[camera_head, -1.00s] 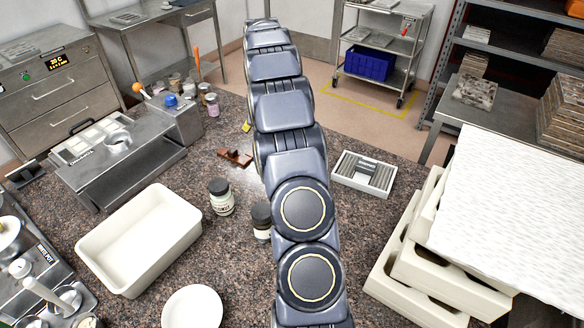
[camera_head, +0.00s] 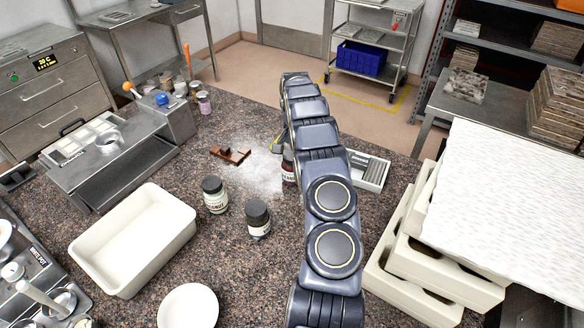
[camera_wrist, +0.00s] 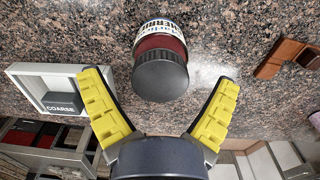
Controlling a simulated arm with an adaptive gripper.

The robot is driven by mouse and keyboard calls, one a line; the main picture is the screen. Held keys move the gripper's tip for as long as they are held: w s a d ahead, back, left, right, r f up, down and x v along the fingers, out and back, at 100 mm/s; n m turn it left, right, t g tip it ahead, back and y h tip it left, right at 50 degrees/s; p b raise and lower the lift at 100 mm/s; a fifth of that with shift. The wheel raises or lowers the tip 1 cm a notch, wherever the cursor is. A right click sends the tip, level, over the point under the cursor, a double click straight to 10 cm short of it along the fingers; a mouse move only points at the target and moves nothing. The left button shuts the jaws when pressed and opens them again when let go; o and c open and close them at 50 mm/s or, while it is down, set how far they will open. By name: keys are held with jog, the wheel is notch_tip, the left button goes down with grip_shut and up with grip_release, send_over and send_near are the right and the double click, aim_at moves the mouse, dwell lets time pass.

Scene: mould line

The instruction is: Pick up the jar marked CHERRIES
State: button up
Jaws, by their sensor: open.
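The cherries jar (camera_wrist: 160,50) has a dark lid, red contents and a white label on which part of "CHERRIES" reads. In the wrist view it lies ahead of and between the two yellow fingers of my gripper (camera_wrist: 160,84), which are spread wide and hold nothing. The lid faces my gripper, with its near edge around the level of the fingertips. In the head view the jar (camera_head: 289,168) is partly hidden behind my arm, and one yellow finger (camera_head: 279,143) shows behind it.
Two other dark-lidded jars, one nearer (camera_head: 257,219) and one left (camera_head: 215,195), stand close by. A brown bracket (camera_head: 231,155) lies behind them. A white tray (camera_head: 372,172) is right of my arm, and a cream bin (camera_head: 135,240) is at left.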

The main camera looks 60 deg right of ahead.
jog(key=shift+f, duration=0.15)
jog(key=shift+c, duration=0.2)
jog(key=c, duration=1.2)
jog(key=shift+o, duration=0.2)
jog(key=shift+r, duration=0.2)
